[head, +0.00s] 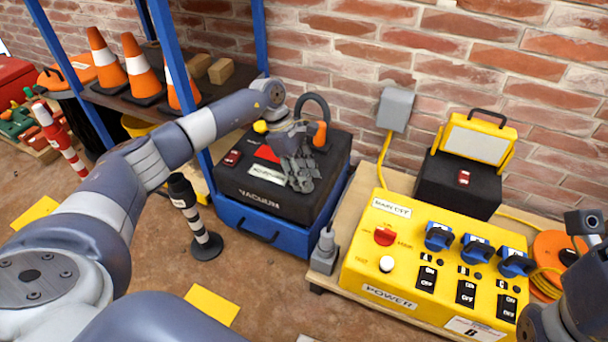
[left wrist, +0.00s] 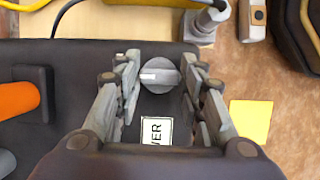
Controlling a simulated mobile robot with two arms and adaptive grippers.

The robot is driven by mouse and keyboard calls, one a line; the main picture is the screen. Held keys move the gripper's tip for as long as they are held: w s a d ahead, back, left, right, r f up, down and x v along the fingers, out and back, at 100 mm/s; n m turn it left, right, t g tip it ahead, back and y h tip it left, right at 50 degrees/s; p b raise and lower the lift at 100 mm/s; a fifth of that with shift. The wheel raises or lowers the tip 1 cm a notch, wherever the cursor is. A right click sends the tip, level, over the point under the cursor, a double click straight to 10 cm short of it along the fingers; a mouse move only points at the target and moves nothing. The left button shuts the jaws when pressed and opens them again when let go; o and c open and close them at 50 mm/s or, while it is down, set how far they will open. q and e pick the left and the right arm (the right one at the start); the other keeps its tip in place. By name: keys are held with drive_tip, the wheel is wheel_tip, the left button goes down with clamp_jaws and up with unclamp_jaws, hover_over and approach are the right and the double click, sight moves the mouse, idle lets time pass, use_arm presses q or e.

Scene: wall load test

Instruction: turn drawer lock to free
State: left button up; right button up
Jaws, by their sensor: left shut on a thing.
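The drawer lock is a round grey knob (left wrist: 158,75) with a pale pointer line, on top of the black vacuum unit (head: 240,178). In the left wrist view the line lies across the picture, towards the left finger. A white label ending in "WER" (left wrist: 157,130) sits beside the knob. My left gripper (head: 302,182) is over the unit's front right part and hides the knob in the head view. In the left wrist view its fingers (left wrist: 158,80) are closed on either side of the knob. The blue drawer (head: 260,228) under the unit appears shut.
An orange-handled part (head: 320,134) and a black hose stand at the unit's back. A yellow power box (head: 425,250) is to the right, with a grey plug (head: 325,250) between. Part of my right arm shows at the right edge.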

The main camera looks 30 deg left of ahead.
use_arm(q)
drive_tip(key=o, duration=1)
drive_tip(key=shift+o, duration=0.2)
drive_tip(key=v, duration=1.2)
